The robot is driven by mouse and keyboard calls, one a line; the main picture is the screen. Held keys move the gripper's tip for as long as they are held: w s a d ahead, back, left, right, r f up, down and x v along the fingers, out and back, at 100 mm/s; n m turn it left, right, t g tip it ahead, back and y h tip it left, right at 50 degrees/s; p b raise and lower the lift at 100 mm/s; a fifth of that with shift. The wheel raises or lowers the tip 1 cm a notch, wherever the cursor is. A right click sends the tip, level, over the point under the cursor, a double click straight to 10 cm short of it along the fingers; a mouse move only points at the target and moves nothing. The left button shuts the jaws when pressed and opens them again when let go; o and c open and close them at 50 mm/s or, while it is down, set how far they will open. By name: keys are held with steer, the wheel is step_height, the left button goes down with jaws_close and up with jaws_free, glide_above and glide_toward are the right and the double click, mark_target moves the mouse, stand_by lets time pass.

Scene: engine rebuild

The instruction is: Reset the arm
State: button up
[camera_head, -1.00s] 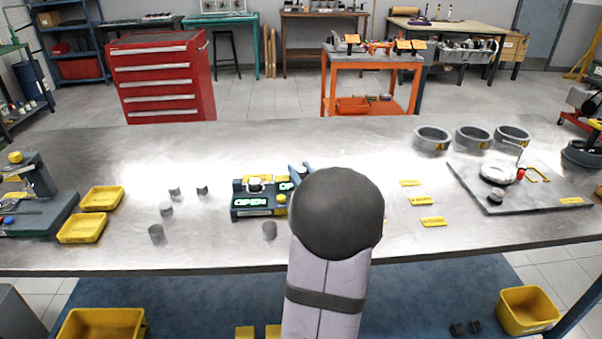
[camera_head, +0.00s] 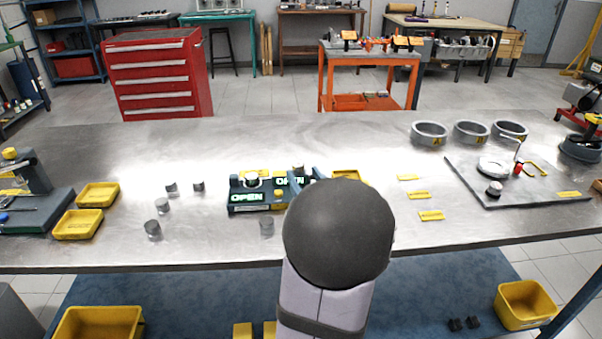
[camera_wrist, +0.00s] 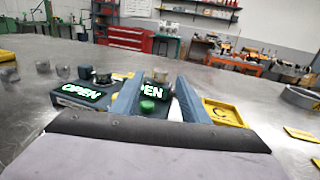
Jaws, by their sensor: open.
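My gripper (camera_wrist: 156,98) is open in the wrist view, its two blue-grey fingers apart and pointing forward over the table with nothing held between them. In the head view my rounded dark arm joint hides most of it, and only a finger tip shows near the fixture. Beyond the fingers stands a dark fixture (camera_head: 236,207) with lit green OPEN signs; it also shows in the wrist view (camera_wrist: 68,101). A green button (camera_wrist: 147,106) shows between the fingers. I cannot tell whether the fingers touch the fixture.
Several small metal cylinders (camera_head: 163,206) stand left of the fixture, beside yellow trays (camera_head: 78,226). Three grey rings (camera_head: 430,134) and a grey plate (camera_head: 520,192) with parts are at the right. Yellow labels (camera_head: 431,216) lie between. The table's back middle is clear.

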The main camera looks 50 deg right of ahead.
steer(key=shift+v, duration=0.85)
